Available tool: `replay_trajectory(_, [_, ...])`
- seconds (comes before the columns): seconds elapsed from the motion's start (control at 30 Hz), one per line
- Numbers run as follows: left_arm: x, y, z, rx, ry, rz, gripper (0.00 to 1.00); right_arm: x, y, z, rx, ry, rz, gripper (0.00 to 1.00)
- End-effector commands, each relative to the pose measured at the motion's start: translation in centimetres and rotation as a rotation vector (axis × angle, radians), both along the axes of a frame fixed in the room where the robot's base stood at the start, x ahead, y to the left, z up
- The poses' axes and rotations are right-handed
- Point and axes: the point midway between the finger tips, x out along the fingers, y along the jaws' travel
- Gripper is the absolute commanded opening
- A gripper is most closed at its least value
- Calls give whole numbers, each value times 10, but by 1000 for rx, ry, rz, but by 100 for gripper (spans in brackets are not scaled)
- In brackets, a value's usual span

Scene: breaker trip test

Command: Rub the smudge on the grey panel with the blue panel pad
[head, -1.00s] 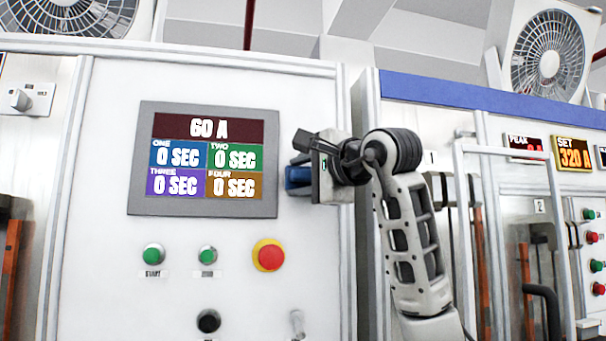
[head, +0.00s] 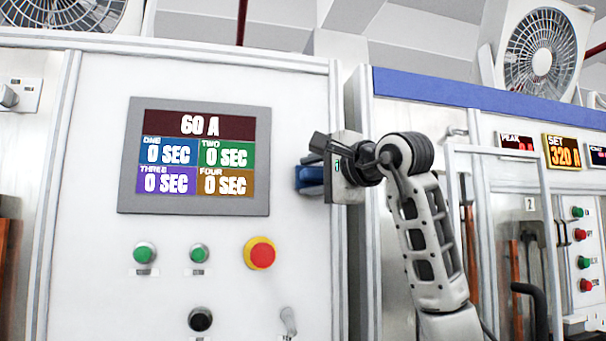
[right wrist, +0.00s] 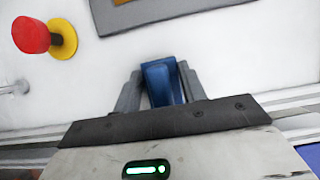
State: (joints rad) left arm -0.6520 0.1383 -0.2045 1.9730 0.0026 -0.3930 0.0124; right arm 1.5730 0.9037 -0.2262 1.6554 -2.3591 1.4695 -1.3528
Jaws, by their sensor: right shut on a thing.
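The blue panel pad (head: 309,179) is in my right gripper (head: 320,164), in front of the right part of the pale grey panel (head: 100,120) and to the right of its display. The right wrist view shows the blue pad (right wrist: 162,82) between the two grey fingers, which are shut on it. The panel (right wrist: 230,60) lies beyond it there. I cannot tell whether the pad touches the panel. I see no smudge; the gripper and pad cover part of the panel's right side. My left gripper is out of view.
A grey-framed display (head: 194,156) reading 60 A sits left of the pad. Below are green buttons (head: 145,253), a red stop button on yellow (head: 260,253), a black knob (head: 201,319) and a toggle (head: 289,321). A blue-striped cabinet (head: 470,95) stands to the right.

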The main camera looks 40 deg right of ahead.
Motion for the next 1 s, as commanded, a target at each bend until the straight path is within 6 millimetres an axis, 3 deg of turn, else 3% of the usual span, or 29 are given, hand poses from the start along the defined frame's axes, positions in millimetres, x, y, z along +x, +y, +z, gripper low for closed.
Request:
replay_trajectory(0.5, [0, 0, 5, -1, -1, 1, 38, -14, -32, 0, 1, 1, -2, 23])
replay_trajectory(1.0, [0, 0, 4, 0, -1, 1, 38, -13, -33, 22, 1, -1, 0, 23])
